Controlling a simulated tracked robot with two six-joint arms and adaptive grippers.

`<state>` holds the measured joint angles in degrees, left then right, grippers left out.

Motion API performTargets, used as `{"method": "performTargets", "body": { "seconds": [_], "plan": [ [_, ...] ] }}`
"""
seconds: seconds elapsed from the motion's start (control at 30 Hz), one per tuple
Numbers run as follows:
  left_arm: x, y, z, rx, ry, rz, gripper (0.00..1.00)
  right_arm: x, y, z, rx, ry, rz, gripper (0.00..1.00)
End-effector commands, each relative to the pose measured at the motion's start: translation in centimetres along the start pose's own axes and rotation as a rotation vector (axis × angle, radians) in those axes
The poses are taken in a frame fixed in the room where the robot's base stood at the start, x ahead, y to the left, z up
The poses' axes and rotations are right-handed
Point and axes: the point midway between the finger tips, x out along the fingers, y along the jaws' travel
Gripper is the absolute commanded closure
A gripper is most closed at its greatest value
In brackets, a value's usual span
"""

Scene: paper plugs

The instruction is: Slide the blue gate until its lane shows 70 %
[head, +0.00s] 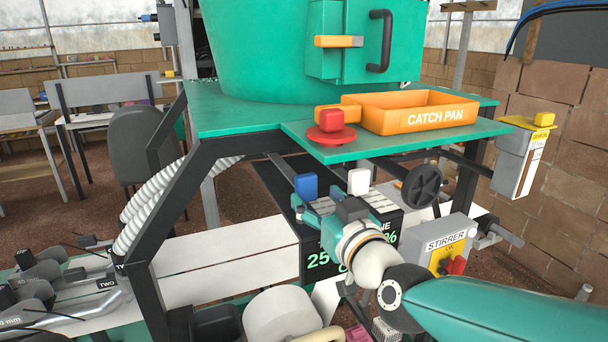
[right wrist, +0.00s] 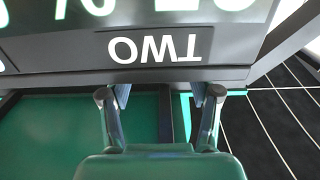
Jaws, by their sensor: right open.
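The blue gate's block (head: 306,186) stands upright at the left of the rail area under the green deck. A white block (head: 358,181) stands to its right, and a red block (head: 331,117) is on the deck above. My right gripper (head: 318,207) is open close in front of and below the blue block; whether it touches is unclear. In the right wrist view its open fingers (right wrist: 162,95) show nothing clearly held. The black display (head: 318,262) shows a green 25 and a percent sign, with other figures hidden by my arm. My left gripper is out of view.
An orange catch pan (head: 420,110) sits on the green deck. A black handwheel (head: 421,187) and grey stirrer box (head: 446,244) are to the right. In the right wrist view, an upside-down TWO label (right wrist: 153,47) lies just beyond the fingertips.

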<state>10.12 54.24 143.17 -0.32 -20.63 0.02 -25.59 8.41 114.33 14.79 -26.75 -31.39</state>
Motion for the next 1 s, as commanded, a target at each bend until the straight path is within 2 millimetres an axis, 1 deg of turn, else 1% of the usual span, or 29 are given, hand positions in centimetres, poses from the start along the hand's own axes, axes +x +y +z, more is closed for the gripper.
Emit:
{"method": "performTargets", "body": {
  "seconds": [0.7, 1.0],
  "plan": [
    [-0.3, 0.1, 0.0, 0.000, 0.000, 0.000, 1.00, 3.4, 0.0, -0.1, 0.001, -0.001, 0.001, 0.38],
    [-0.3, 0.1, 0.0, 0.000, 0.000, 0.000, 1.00, 3.8, 0.0, -0.1, 0.001, 0.000, 0.000, 0.38]
  ]
}}
